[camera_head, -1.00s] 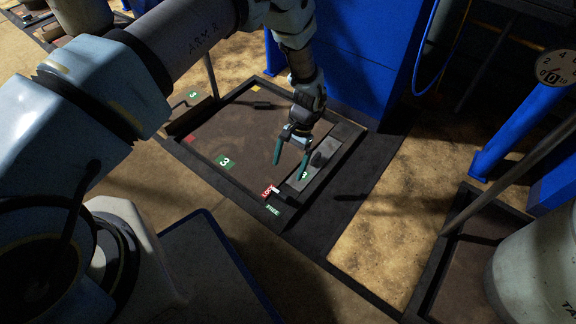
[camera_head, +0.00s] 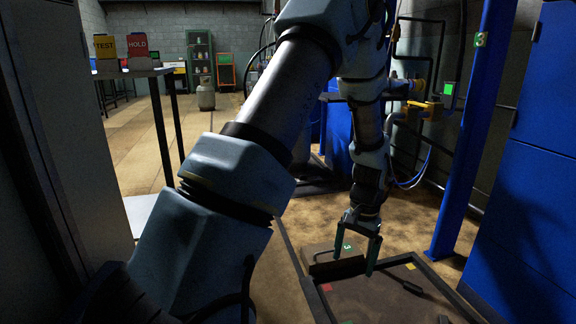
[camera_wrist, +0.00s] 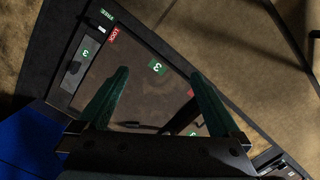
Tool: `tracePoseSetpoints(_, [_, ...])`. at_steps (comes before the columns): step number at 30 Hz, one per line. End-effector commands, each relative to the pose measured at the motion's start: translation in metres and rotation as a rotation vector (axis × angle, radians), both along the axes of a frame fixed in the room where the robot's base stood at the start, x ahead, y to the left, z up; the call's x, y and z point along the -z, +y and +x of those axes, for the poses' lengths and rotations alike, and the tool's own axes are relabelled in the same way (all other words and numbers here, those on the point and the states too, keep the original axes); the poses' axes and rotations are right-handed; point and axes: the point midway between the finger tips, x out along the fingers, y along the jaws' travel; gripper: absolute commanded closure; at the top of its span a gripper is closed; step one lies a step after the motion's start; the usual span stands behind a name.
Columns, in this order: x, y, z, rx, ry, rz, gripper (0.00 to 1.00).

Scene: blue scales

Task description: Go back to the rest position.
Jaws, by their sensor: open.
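My gripper (camera_head: 354,262) hangs open above the left part of the brown scale platform (camera_head: 400,300) in the head view, with nothing between its fingers. In the wrist view, my gripper (camera_wrist: 160,78) shows two dark green fingers spread wide over the same platform (camera_wrist: 140,92). A green tag marked 3 (camera_wrist: 157,67) lies on the platform between the fingertips. A red LOCK label (camera_wrist: 113,35) and a green FREE label (camera_wrist: 106,14) show near its upper left corner.
A blue post (camera_head: 474,130) and a blue cabinet (camera_head: 546,130) stand at the right. A table (camera_head: 135,73) with TEST and HOLD boxes stands at the left. A grey cylinder (camera_head: 206,95) is on the floor farther back. Bare floor lies left of the platform.

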Motion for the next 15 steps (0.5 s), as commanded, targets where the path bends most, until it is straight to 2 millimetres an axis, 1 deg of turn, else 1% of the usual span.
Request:
tracePoseSetpoints(1, [-0.024,0.027,0.006,-0.065,-0.023,-0.019,0.0])
tracePoseSetpoints(4, [-0.058,0.074,0.008,-0.18,-0.063,-0.048,0.0])
tracePoseSetpoints(5, [-0.068,0.087,0.006,-0.215,-0.077,-0.056,0.0])
tracePoseSetpoints(6, [-0.079,0.106,0.004,-0.26,-0.092,-0.065,0.0])
tracePoseSetpoints(9, [-0.102,0.144,-0.007,-0.36,-0.132,-0.086,0.0])
tracePoseSetpoints(12, [-0.118,0.174,-0.02,-0.441,-0.165,-0.101,0.0])
tracePoseSetpoints(15, [-0.13,0.198,-0.033,-0.511,-0.194,-0.112,0.0])
